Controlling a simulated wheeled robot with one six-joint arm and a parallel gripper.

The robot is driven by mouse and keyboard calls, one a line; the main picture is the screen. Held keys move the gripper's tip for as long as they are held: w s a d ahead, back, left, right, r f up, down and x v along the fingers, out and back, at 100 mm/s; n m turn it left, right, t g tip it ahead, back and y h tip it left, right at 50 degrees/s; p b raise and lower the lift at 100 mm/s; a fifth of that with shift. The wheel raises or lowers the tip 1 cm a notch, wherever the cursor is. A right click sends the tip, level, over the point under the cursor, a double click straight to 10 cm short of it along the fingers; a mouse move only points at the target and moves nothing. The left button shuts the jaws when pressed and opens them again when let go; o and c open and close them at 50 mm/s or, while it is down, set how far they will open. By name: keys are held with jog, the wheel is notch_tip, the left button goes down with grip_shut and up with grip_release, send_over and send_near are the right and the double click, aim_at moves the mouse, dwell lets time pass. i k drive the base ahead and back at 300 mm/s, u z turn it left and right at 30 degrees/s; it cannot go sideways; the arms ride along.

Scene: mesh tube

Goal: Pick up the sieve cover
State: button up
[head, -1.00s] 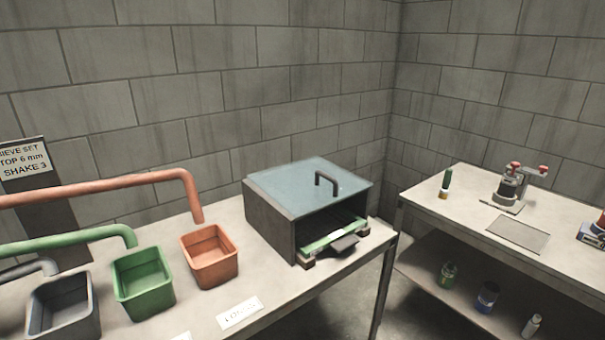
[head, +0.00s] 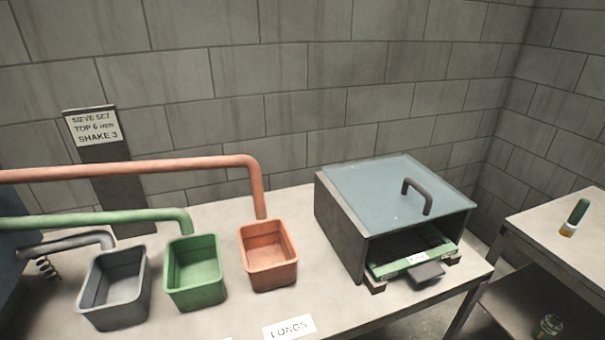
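What looks like the sieve cover is a flat blue-grey lid (head: 370,190) with a dark arched handle (head: 418,194) near its right side. It lies on top of a dark box-shaped housing (head: 342,232) at the right of the table. The housing's front is open and shows a green-edged tray (head: 390,268) with a small label and a dark grip at the front. My gripper is not in view.
Grey, green and orange bins (head: 268,283) stand in a row to the left, under matching pipes. A sign (head: 95,128) reads "SIEVE SET TOP 6 mm SHAKE 3". A "LONGS" label (head: 289,327) lies at the front edge. A second table (head: 535,225) stands at the right.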

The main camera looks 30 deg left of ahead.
aim_at(386, 194)
jog(key=u, duration=0.85)
jog(key=i, duration=0.9)
jog(key=u, duration=0.6)
